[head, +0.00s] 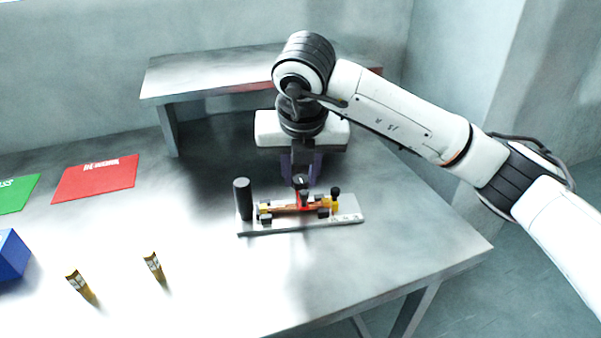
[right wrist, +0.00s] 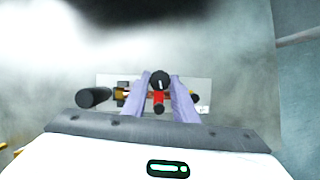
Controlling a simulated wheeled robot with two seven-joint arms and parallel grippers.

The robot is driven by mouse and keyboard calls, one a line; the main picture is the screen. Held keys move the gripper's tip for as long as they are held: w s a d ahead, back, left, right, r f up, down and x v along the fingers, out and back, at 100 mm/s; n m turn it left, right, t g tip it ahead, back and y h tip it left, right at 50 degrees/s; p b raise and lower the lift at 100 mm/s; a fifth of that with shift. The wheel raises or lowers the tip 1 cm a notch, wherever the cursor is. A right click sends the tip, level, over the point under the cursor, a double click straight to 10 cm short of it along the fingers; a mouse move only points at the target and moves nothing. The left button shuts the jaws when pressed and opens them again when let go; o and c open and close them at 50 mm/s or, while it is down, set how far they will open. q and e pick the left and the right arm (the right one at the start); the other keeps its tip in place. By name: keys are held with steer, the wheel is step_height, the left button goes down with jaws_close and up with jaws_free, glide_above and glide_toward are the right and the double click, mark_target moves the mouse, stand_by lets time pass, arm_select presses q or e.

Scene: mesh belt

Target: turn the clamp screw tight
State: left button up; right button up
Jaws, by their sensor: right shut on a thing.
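The clamp screw has a round black knob (head: 300,181) with a white mark, standing over a red clamp (head: 304,197) on a grey fixture plate (head: 350,214). The knob (right wrist: 160,80) also shows in the right wrist view, between the fingertips. My right gripper (head: 301,172) points down at the fixture from behind. Its two purple fingers (right wrist: 160,88) are on either side of the knob, shut on it. An orange-brown strip (head: 284,208) lies under the clamp between black blocks. My left gripper is not in view.
A black post (head: 243,199) stands at the plate's left end and a small black knob (head: 335,191) at its right. Two yellow-brown pieces (head: 154,267) (head: 81,287), a blue bin (head: 11,254) and a red mat (head: 96,179) are further left. A raised shelf (head: 205,78) stands behind.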

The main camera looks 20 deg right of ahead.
steer(key=o, duration=1)
steer(key=shift+o, duration=0.2)
steer(key=shift+r, duration=0.1)
steer(key=v, duration=1)
steer(key=shift+p, duration=0.3)
steer(key=shift+s+r, duration=0.1)
